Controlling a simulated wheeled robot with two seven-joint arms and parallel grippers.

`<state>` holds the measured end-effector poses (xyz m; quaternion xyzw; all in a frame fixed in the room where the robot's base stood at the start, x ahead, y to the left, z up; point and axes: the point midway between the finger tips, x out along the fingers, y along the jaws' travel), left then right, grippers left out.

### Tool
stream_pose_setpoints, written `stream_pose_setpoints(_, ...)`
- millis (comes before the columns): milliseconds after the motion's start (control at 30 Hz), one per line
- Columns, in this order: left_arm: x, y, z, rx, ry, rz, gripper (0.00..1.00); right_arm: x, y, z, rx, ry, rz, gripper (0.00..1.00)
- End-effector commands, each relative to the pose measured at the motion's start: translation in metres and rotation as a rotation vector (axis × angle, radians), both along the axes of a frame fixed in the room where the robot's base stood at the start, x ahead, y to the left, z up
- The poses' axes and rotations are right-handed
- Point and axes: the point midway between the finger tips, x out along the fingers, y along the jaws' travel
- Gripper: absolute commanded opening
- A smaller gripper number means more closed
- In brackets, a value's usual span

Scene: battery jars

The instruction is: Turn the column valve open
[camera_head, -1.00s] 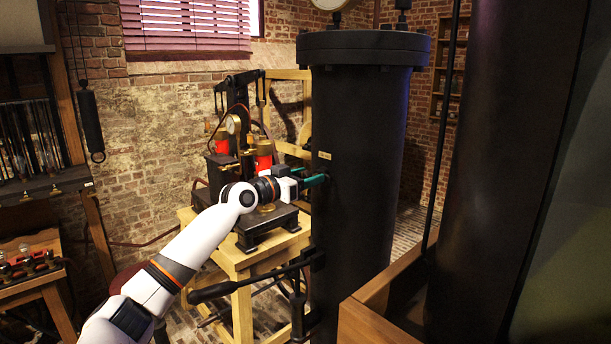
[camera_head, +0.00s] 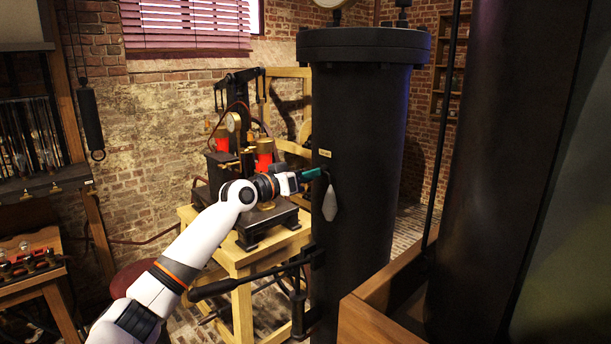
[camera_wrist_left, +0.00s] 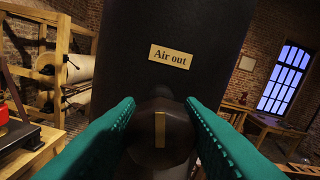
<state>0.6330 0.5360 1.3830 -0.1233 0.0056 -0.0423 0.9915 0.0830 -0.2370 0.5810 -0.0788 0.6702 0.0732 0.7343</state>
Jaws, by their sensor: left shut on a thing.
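The tall black column (camera_head: 365,110) stands right of centre in the head view, with a small brass plate (camera_head: 325,153) on its side. In the left wrist view the plate (camera_wrist_left: 171,56) reads "Air out". Below it is a dark round valve knob (camera_wrist_left: 160,145) with a gold stripe, upright in that view. My left gripper (camera_head: 314,175) reaches the column from the left. Its green fingers lie on both sides of the knob in the wrist view and are shut on it. In the head view the knob is hidden by the gripper. My right gripper is not in view.
A pale grey, pointed shape (camera_head: 330,203) shows against the column just below my gripper. A wooden table (camera_head: 240,265) with a pump stands behind my left arm. A black lever (camera_head: 235,285) sticks out left, low on the column. A wooden frame edge (camera_head: 375,318) is at front right.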

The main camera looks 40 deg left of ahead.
Motion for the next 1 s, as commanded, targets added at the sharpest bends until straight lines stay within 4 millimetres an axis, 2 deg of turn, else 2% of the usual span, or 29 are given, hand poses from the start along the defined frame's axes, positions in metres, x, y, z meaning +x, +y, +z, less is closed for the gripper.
stream_pose_setpoints(467, 0.0, 0.002, 0.001, -0.453, 0.037, 0.001, 0.12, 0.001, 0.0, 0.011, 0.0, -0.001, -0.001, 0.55)
stream_pose_setpoints(1000, 0.0, 0.003, 0.001, -0.959, 0.08, 0.001, 0.12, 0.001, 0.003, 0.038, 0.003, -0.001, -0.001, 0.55)
